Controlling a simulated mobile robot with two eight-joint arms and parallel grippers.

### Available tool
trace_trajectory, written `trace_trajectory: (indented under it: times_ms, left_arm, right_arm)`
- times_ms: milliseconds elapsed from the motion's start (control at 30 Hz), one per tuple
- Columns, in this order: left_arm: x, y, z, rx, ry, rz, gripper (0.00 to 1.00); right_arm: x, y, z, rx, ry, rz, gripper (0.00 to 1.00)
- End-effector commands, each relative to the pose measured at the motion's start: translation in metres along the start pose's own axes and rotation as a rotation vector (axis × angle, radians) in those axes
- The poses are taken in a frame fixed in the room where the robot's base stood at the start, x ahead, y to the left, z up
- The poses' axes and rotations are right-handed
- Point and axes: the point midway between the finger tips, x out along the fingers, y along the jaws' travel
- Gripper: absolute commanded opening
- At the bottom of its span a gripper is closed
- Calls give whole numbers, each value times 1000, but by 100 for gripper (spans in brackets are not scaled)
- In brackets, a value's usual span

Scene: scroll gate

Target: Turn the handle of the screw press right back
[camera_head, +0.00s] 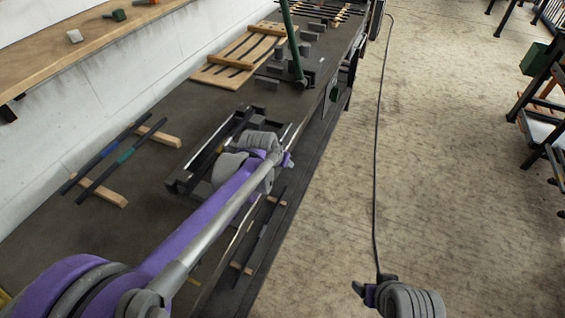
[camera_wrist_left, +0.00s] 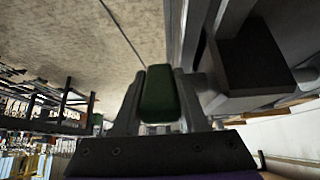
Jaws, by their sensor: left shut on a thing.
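In the left wrist view, my left gripper (camera_wrist_left: 158,112) is shut on a dark green handle (camera_wrist_left: 158,88), with one finger on each side of it. Dark metal parts, which look like the press frame (camera_wrist_left: 262,60), stand close to the right of the handle. In the head view, my left arm reaches over the bench to the dark metal frame of the press (camera_head: 183,184). My wrist covers part of the frame, and the handle and fingertips are hidden there. My right gripper (camera_head: 368,291) is at the bottom, over the floor; its fingers are too small to judge.
Dark bars on wooden blocks (camera_head: 120,155) lie left of the press, and more bars (camera_head: 262,235) lie right of it. A slotted wooden board (camera_head: 240,55) and a green upright lever (camera_head: 291,40) stand farther back. A cable (camera_head: 378,150) crosses the open floor.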

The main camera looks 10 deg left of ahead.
Motion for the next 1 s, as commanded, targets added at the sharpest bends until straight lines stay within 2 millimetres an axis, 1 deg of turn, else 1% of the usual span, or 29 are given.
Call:
trace_trajectory:
  times_ms: [367, 400, 533, 567, 867, 967, 1000]
  left_arm:
    - [0, 0, 0, 0, 5, 0, 0]
    - [0, 0, 0, 0, 5, 0, 48]
    - [0, 0, 0, 0, 4, 0, 71]
    - [0, 0, 0, 0, 4, 0, 72]
    - [-2, 0, 0, 0, 4, 0, 72]
    - [-11, 0, 0, 0, 4, 0, 72]
    - [-17, 0, 0, 0, 4, 0, 72]
  right_arm:
    - [0, 0, 0, 0, 0, 0, 72]
    - [0, 0, 0, 0, 0, 0, 72]
    - [0, 0, 0, 0, 0, 0, 72]
    - [0, 0, 0, 0, 0, 0, 72]
    - [0, 0, 0, 0, 0, 0, 72]
    - [-1, 0, 0, 0, 0, 0, 72]
    - [-1, 0, -1, 0, 0, 0, 72]
